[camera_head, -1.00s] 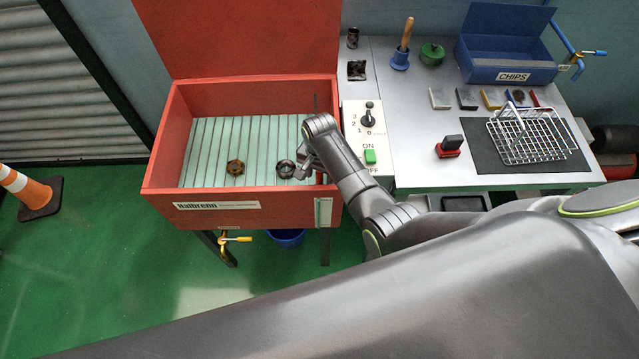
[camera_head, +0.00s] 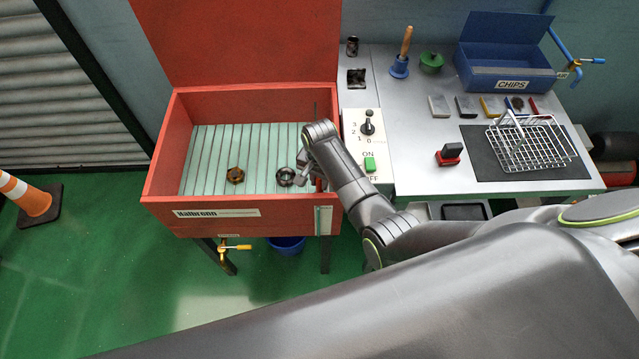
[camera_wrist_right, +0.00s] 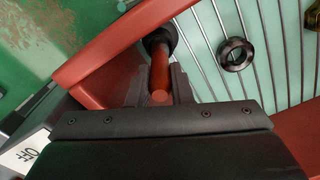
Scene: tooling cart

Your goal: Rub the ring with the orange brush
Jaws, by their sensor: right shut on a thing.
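The dark ring (camera_head: 286,177) lies on the slatted pale floor of the open red box, near its front right. In the right wrist view the ring (camera_wrist_right: 236,54) shows its hole, right of the fingers and apart from the brush. My right gripper (camera_head: 309,180) is low inside the box, just right of the ring. In the wrist view the gripper (camera_wrist_right: 160,85) is shut on the orange brush (camera_wrist_right: 160,68) by its reddish-orange handle. The brush's dark round head points away from the fingers, near the box wall. My left gripper is out of view.
A brass-coloured nut-like part (camera_head: 235,176) lies left of the ring. The red box (camera_head: 160,203) has raised walls around the slats. A switch panel (camera_head: 368,150) and steel bench (camera_head: 415,150) adjoin its right side. The left half of the slats is clear.

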